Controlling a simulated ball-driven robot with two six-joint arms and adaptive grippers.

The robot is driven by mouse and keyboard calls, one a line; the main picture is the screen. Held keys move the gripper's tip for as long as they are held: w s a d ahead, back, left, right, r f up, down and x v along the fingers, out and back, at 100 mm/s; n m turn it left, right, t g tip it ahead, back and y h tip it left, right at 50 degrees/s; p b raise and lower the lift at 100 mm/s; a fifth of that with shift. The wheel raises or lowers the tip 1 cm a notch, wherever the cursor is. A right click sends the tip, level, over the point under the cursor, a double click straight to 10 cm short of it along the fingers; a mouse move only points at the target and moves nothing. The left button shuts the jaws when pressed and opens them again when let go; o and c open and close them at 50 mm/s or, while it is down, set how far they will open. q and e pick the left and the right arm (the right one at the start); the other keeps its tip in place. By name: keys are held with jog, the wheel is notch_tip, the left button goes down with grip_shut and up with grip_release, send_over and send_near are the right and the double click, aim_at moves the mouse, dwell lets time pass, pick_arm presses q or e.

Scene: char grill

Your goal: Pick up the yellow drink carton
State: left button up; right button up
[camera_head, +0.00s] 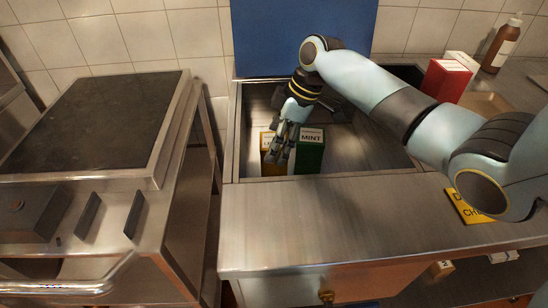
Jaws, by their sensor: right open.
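The yellow carton (267,142) stands in the recessed metal bin, at its front left. A green carton labelled MINT (311,152) stands just to its right. My right gripper (280,154) reaches down into the bin, and its open fingers overlap the right part of the yellow carton in the picture. I cannot tell whether the fingers touch it or stand around it. Part of the yellow carton is hidden behind the fingers. My left gripper is not in view.
The bin's front rim and steel counter (330,215) lie nearest. A blue panel (300,38) stands behind the bin. A red carton (446,82) and a brown bottle (501,46) stand at the right. A yellow sign (462,204) lies under my right arm. A grill (95,115) stands left.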

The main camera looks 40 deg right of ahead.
jog(key=shift+w+a+f, duration=0.15)
jog(key=shift+w+f, duration=0.05)
jog(key=shift+f, duration=0.4)
jog(key=c, duration=1.8)
